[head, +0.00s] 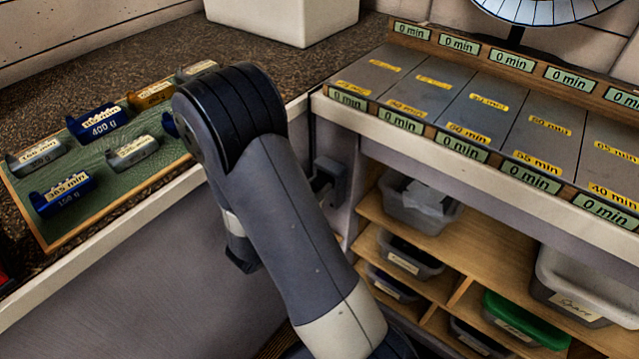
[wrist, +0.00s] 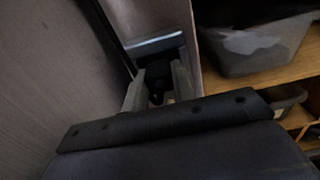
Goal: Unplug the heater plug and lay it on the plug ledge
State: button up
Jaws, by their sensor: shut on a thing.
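My gripper (wrist: 158,78) is shut on the dark heater plug (wrist: 157,74), with one pale finger on each side of it. The plug is right in front of a grey socket box (wrist: 154,44) on the narrow cabinet wall. The dim picture does not show whether its pins are inside the socket. In the head view the grey socket box (head: 331,172) shows just right of my arm, below the corner of the counters. My arm hides most of the gripper there. I cannot make out the plug ledge for certain in either view.
Wooden shelves with grey bins (head: 420,205) stand close to the right of the socket. A panel wall (wrist: 55,75) is close on the left in the wrist view. Above are a green tray (head: 100,172) with labelled blocks and a counter of labelled grey plates (head: 430,85).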

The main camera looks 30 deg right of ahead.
grip_shut()
jog(key=shift+a, duration=0.2)
jog(key=shift+v, duration=2.85)
